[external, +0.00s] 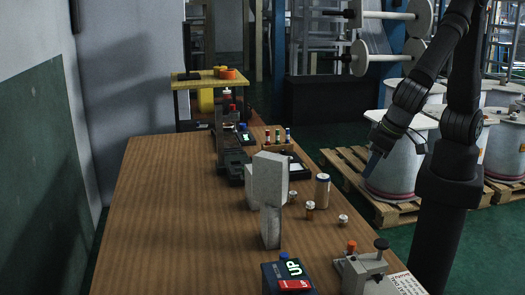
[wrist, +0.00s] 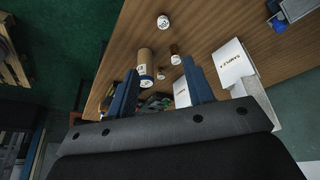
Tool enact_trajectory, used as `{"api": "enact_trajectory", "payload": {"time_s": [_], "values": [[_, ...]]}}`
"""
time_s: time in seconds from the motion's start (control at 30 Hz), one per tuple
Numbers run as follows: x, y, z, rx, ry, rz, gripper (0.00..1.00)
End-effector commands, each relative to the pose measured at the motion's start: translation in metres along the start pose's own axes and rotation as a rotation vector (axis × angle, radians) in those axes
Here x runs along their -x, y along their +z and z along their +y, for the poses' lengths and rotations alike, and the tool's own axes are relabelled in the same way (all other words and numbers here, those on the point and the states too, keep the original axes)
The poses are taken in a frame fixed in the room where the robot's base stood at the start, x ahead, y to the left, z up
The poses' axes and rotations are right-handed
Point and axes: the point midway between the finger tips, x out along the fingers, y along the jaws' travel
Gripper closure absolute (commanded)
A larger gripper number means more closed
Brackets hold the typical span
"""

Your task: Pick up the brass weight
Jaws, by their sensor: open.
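Several small brass-coloured pieces with pale tops stand on the wooden table. In the external view one stands at the front right (external: 343,220), one left of it (external: 310,209) and one further back (external: 293,196). I cannot tell for sure which is the brass weight. In the wrist view a small piece with a marked white top (wrist: 164,23) lies beyond the fingertips, with others (wrist: 174,49) nearer. My gripper (external: 374,163) is open and empty, in the air right of the table. Its two blue fingers (wrist: 160,68) are spread in the wrist view.
A taller brown cylinder (external: 322,190) stands near the small pieces. Pale upright blocks (external: 270,180) stand left of them. A dark box marked UP (external: 287,277) and a grey device with knobs (external: 365,272) are at the front. The table's left part (external: 165,220) is clear.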

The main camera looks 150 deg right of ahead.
Motion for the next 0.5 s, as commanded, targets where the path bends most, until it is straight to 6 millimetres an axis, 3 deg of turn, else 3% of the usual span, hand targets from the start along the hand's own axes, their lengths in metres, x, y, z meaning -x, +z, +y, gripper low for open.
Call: {"api": "enact_trajectory", "payload": {"time_s": [0.23,0.5], "values": [[-0.008,0.004,0.0,-0.053,-0.009,0.022,0.52],[-0.053,0.004,0.0,-0.052,-0.006,0.02,0.52]]}}
